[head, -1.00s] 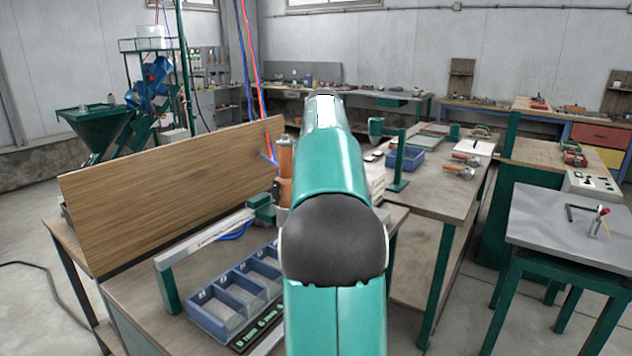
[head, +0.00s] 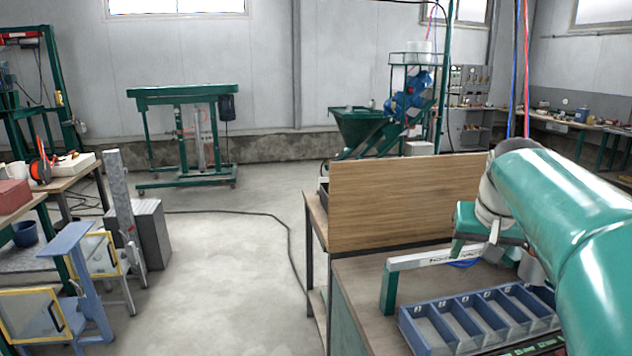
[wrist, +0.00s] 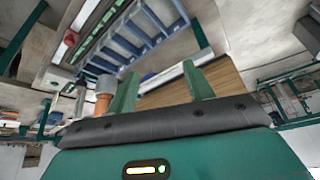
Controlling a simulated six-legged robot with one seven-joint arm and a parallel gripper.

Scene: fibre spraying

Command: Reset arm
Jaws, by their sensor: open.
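My gripper (wrist: 161,88) shows in the wrist view with its two green fingers spread apart. No object is held between them. Beyond the fingers are a wooden panel, a white bar and blue bins. In the head view my teal arm (head: 585,225) fills the right edge, over the workbench. Its far end is bent near the panel, and I cannot make out the fingers clearly there.
The wooden panel (head: 400,200) stands upright on the workbench, behind the blue bins (head: 430,332) and white bar (head: 435,257). An orange cylinder (wrist: 103,104) is left of the fingers. Clear floor (head: 225,270) lies left of the bench, crossed by a black cable.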

